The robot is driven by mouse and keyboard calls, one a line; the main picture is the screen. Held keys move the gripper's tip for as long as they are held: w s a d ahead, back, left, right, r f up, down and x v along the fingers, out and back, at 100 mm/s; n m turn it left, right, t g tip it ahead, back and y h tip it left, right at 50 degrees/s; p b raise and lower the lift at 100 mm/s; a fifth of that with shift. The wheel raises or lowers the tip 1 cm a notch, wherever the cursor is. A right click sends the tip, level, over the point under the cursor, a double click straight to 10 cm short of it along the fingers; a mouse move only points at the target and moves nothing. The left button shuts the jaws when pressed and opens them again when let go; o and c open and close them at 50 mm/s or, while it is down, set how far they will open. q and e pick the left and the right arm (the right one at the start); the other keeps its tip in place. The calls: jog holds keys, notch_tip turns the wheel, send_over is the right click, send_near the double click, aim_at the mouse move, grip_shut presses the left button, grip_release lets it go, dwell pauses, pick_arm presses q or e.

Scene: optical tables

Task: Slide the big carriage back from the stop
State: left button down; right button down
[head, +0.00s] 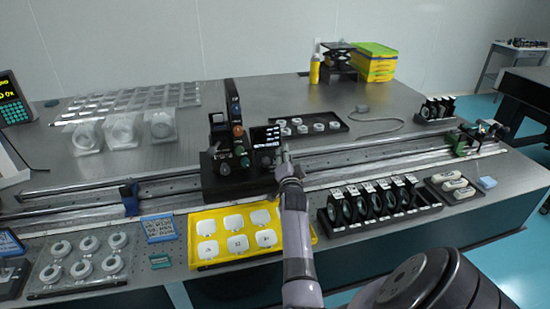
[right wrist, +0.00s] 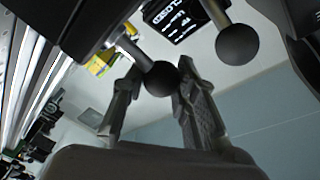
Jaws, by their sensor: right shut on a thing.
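The big carriage (head: 232,184) is a black block on the long rail (head: 345,158), bearing upright optics and a small dark display (head: 264,138). My right gripper (head: 285,158) is at the carriage's right side. In the right wrist view its fingers (right wrist: 158,95) are closed around a black ball knob (right wrist: 162,79) on a metal stem. A second ball knob (right wrist: 237,44) is free beside it. A blue stop-like piece (head: 130,197) sits on the rail left of the carriage, with a gap between them. A green piece (head: 462,145) sits near the rail's right end. My left gripper is out of view.
A yellow tray (head: 193,238) of white pieces lies in front of the carriage. A black rack (head: 385,220) of round optics stands at front right. A dark tray (head: 340,130) of white rings lies behind the rail. The rail right of the carriage looks clear up to the green piece.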

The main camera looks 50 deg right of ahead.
jog(key=shift+f, duration=0.25)
jog(key=c, duration=1.7)
grip_release()
jog(key=shift+a, duration=0.1)
jog(key=shift+o, duration=1.4)
jog(key=shift+w+a, duration=0.15)
jog(key=shift+a, duration=0.1)
jog(key=shift+o, duration=0.9)
jog(key=shift+d, duration=0.1)
jog(key=shift+r, duration=0.1)
jog(key=v, duration=0.7)
